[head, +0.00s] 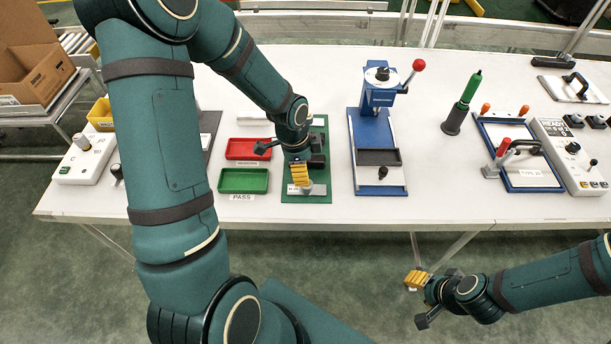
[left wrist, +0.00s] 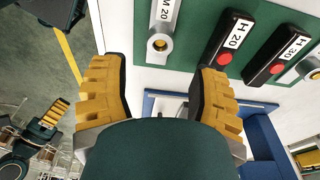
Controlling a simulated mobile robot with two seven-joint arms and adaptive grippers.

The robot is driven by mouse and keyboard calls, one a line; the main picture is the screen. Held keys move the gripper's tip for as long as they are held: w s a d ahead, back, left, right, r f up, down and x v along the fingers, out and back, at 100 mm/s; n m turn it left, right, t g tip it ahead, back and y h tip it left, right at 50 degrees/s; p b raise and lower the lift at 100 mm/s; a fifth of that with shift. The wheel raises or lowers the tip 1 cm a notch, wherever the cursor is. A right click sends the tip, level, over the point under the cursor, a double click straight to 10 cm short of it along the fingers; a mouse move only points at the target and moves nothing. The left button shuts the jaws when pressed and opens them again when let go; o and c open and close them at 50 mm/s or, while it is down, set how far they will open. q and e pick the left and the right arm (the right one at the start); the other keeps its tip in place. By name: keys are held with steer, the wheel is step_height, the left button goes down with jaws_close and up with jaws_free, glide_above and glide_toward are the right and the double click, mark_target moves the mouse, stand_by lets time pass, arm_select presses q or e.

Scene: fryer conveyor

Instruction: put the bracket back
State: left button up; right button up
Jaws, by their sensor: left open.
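My left gripper (head: 300,174) hangs over the front part of a green board (head: 322,128). In the left wrist view its yellow-padded fingers (left wrist: 160,95) are spread apart with nothing between them. Ahead of them on the board (left wrist: 272,12) lie a grey metal piece (left wrist: 160,38) labelled M 20 with a ring end, and black pieces labelled H 20 (left wrist: 225,42) and H 30 (left wrist: 283,52) with red dots. No part is marked as the bracket, so I cannot tell which it is. My right gripper (head: 418,279) is beyond the table's front edge; its opening is unclear.
A red tray (head: 248,140) and a green PASS tray (head: 222,181) lie left of the board. A blue press (head: 372,120) stands to its right. Farther right are a green-handled tool (head: 463,108) and a blue-framed clamp fixture (head: 510,188). White table shows between them.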

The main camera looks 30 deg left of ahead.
arm_select(q)
steer(key=r, duration=0.5)
steer(key=shift+s+a+p, duration=0.2)
steer(key=shift+a+p, duration=0.1)
steer(key=shift+a, duration=0.05)
arm_select(e)
steer(key=shift+r, duration=0.45)
